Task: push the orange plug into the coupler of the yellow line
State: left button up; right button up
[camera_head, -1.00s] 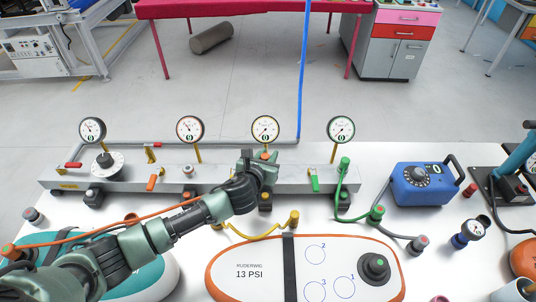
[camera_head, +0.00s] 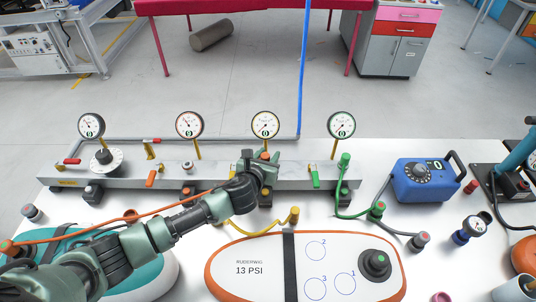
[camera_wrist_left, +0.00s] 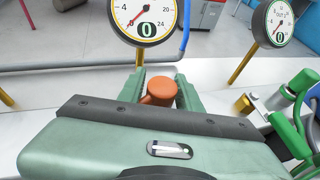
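My left gripper (camera_head: 264,168) is at the grey manifold bar (camera_head: 214,178), below the yellow-ringed gauge (camera_head: 265,125). Its fingers are closed around the orange plug (camera_wrist_left: 162,88), whose round top shows between them in the left wrist view. The orange hose (camera_head: 165,207) runs along my left arm toward the gripper. The coupler of the yellow line is hidden behind the gripper, so I cannot tell how deep the plug sits. The yellow hose (camera_head: 250,236) leads to a yellow fitting (camera_head: 295,216) on the white board. My right gripper is not in view.
A green plug (camera_head: 345,160) with its hose stands on the bar to the right. The yellow-ringed gauge (camera_wrist_left: 147,16) rises just behind the fingers. A blue pump box (camera_head: 424,182) stands right of the bar. The white, orange-edged board (camera_head: 262,288) lies in front.

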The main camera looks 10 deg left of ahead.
pick_arm(q)
jog(key=shift+o, duration=0.7)
jog(key=v, duration=0.7)
jog(key=shift+s+r, duration=0.1)
jog(key=shift+s, duration=0.25)
